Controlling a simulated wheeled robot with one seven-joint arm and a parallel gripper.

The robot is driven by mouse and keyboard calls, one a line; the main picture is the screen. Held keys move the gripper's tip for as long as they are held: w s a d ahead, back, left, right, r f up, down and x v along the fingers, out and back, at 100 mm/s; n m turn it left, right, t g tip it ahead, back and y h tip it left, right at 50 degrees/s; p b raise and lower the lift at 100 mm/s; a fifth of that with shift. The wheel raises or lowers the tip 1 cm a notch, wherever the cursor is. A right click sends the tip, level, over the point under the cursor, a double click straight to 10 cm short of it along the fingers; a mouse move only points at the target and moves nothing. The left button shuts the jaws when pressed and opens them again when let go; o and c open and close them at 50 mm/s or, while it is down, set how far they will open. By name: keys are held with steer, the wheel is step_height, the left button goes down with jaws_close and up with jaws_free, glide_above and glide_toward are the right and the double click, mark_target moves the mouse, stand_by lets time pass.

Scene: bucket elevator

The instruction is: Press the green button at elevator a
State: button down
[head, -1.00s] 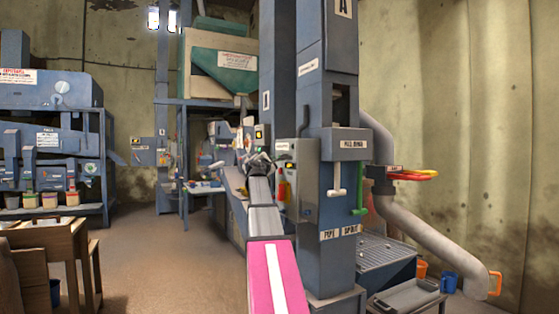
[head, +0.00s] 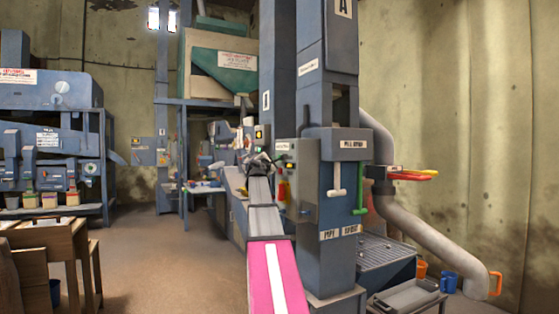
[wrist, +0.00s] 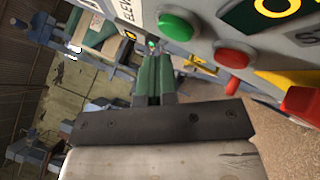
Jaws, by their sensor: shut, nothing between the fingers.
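Elevator A is the tall blue column (head: 327,70) marked "A" in the head view. A grey control box (head: 304,165) is mounted on its left side. In the wrist view, the green button (wrist: 176,26) is a round dome on a grey panel at the upper right, beside lettering that is partly cut off. My gripper (wrist: 152,52) is shut and empty, its fingers pointing up the picture. It lies to the left of and below the green button in that view; I see no contact. In the head view my gripper (head: 259,160) is small, left of the box.
A red button (wrist: 233,58) and a larger red knob (wrist: 302,102) sit on the same panel, close to the gripper's right. A white handle (head: 337,180) and a green handle (head: 360,197) stick out from the column. Open floor (head: 150,255) lies left of my arm.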

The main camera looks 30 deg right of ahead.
stand_by(0.7)
steer(key=shift+d, duration=0.45)
steer(key=shift+d, duration=0.45)
stand_by(0.9)
steer(key=shift+a, duration=0.9)
steer(key=a, duration=0.5)
steer(key=shift+w, duration=0.15)
stand_by(0.8)
